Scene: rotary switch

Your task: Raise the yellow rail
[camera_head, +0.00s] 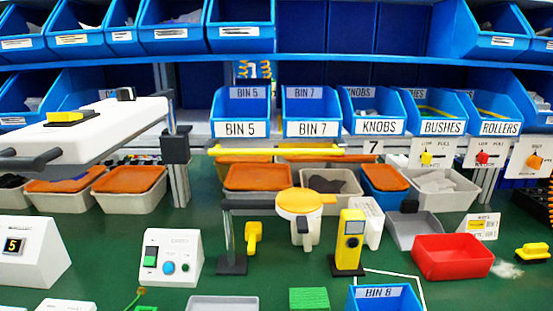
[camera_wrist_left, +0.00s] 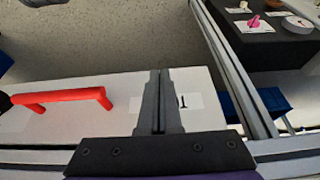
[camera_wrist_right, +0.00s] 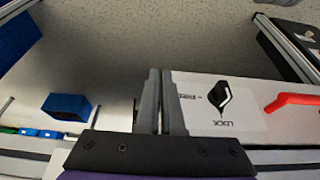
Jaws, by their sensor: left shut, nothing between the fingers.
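The yellow rail (camera_head: 290,152) is a thin horizontal bar in the head view, in front of the lower row of blue bins and above the orange-lidded tubs. It looks level. Neither gripper shows in the head view, and the rail shows in neither wrist view. My left gripper (camera_wrist_left: 161,75) has its fingers together and empty, over a white panel with a red handle (camera_wrist_left: 62,98). My right gripper (camera_wrist_right: 160,75) has its fingers nearly touching, with nothing visible between them, beside a white panel with a black rotary knob (camera_wrist_right: 220,97) marked LOCK.
A white slab (camera_head: 85,130) with a yellow block stands at the left. A control box (camera_head: 170,258), a yellow device (camera_head: 349,243), a red tray (camera_head: 452,257) and other items crowd the green bench. Labelled bins (camera_head: 378,127) line the back. Patches of green bench are clear.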

